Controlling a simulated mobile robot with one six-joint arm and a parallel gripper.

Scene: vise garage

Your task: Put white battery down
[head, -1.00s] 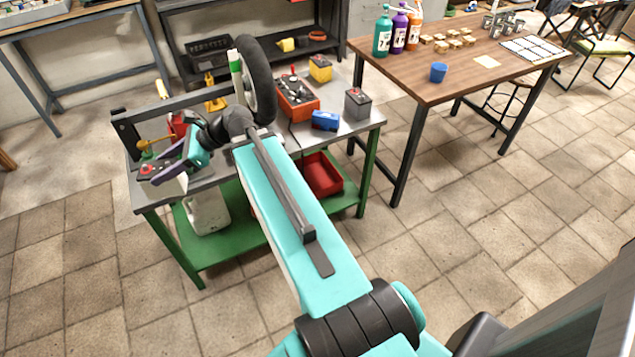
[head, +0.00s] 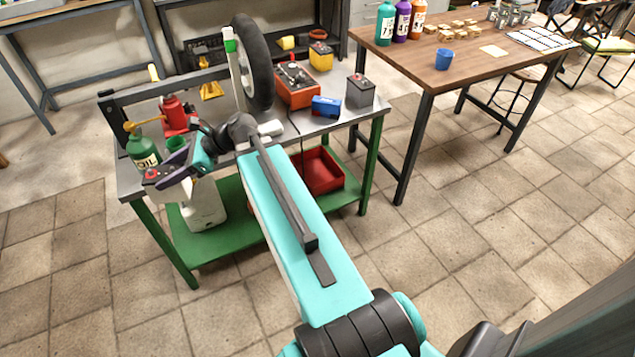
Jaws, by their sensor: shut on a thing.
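My gripper (head: 172,172) is at the front left corner of the green-legged workbench (head: 315,128), shut on the white battery (head: 150,184). The battery is small in view, with a red terminal on top, and the gripper partly covers it. I cannot tell whether its underside touches the bench top.
A green oil bottle (head: 143,150) and a red oil can (head: 175,115) stand close behind the gripper. A wheel (head: 253,65), red charger (head: 296,85), blue box (head: 326,106), grey battery (head: 360,92) and yellow battery (head: 320,57) occupy the bench's middle and right.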

